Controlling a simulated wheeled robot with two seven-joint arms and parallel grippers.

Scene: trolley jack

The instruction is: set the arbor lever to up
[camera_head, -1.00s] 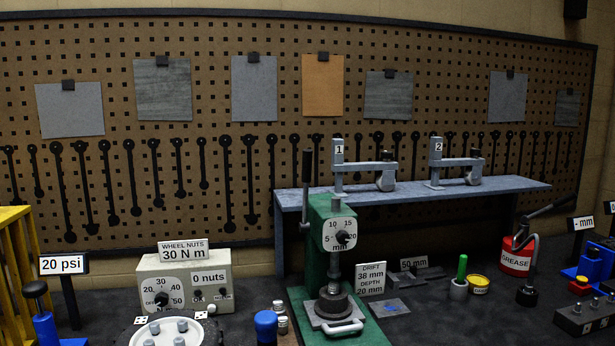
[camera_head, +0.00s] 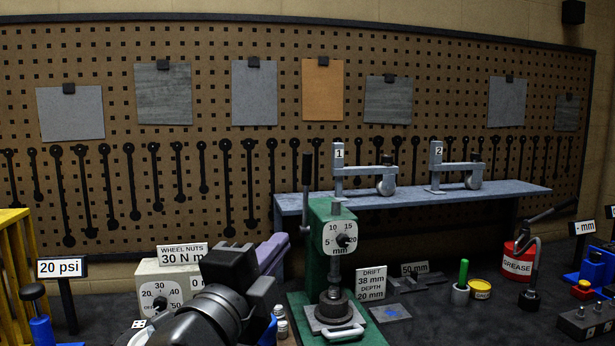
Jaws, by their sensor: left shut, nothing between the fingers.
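The green arbor press (camera_head: 322,210) stands at the middle of the bench, with a round dial (camera_head: 340,237) on its front. Its arbor lever (camera_head: 307,172) is on the press's left side. The lever has a black grip at the top and a thin rod below it, and it looks near vertical. My left gripper (camera_head: 279,243) is shut and empty, with pale purple fingers pointing up and right. In the picture it is left of the press and below the lever's grip; I cannot tell whether it touches anything. My right gripper is not in view.
The wheel nuts box (camera_head: 158,290) is partly hidden behind my left arm. A blue-grey shelf (camera_head: 440,195) with two numbered stands is behind the press. A drift sign (camera_head: 371,283) stands right of the press. A red grease can (camera_head: 517,262) is further right.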

